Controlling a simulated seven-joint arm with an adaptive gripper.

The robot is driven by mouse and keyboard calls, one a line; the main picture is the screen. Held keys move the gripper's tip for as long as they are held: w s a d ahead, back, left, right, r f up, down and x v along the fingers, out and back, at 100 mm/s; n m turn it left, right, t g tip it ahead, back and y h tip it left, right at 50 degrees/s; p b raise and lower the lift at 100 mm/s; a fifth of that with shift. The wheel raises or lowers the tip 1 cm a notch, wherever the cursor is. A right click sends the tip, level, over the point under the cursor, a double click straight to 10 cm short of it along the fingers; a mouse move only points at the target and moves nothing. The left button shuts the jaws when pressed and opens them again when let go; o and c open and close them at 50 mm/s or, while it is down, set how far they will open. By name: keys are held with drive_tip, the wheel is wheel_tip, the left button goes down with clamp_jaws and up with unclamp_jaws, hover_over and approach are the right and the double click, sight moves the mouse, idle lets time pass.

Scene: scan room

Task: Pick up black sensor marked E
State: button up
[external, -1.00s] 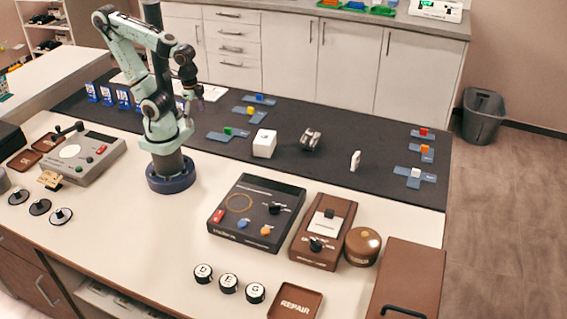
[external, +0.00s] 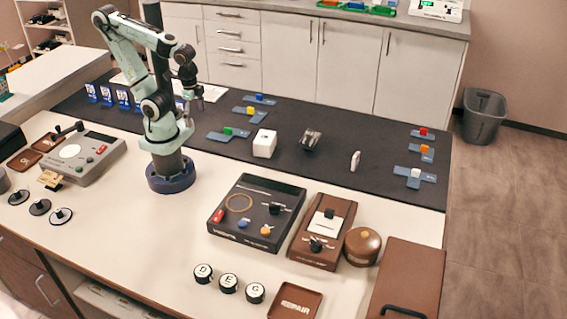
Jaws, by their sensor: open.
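The black sensor marked E (external: 228,283) is a short black cylinder with a white lettered top. It stands upright on the white table near the front edge, between the similar sensor marked D (external: 203,273) on its left and the one marked G (external: 255,292) on its right. My gripper (external: 196,104) is open and empty above the dark mat at the back. It is far behind the sensors, and nothing is held in it.
A brown REPAIR tray (external: 295,301) lies right of the sensors. A black device (external: 256,213) and a brown device (external: 322,232) stand behind them. A brown round container (external: 362,246) is beside the brown device.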

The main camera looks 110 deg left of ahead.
idle(0.6)
drive_tip(key=w+r+n+t, duration=0.3)
drive_tip(key=w+r+t, duration=0.2)
drive_tip(key=w, duration=0.7)
drive_tip(key=w+d+t, duration=0.2)
drive_tip(key=w+d, duration=0.4)
drive_tip(key=w, duration=0.7)
drive_tip(key=m+g+h, duration=0.2)
drive_tip(key=m, duration=0.4)
hover_over(227, 280)
drive_tip(key=s, duration=0.2)
drive_tip(key=f, duration=1.5)
drive_tip(key=a+f, duration=0.1)
drive_tip(key=f, duration=0.7)
drive_tip(key=shift+s, duration=0.15)
drive_tip(key=shift+d+f, duration=0.25)
drive_tip(key=shift+f, duration=0.05)
drive_tip(key=x, duration=0.6)
drive_tip(key=shift+a, duration=0.15)
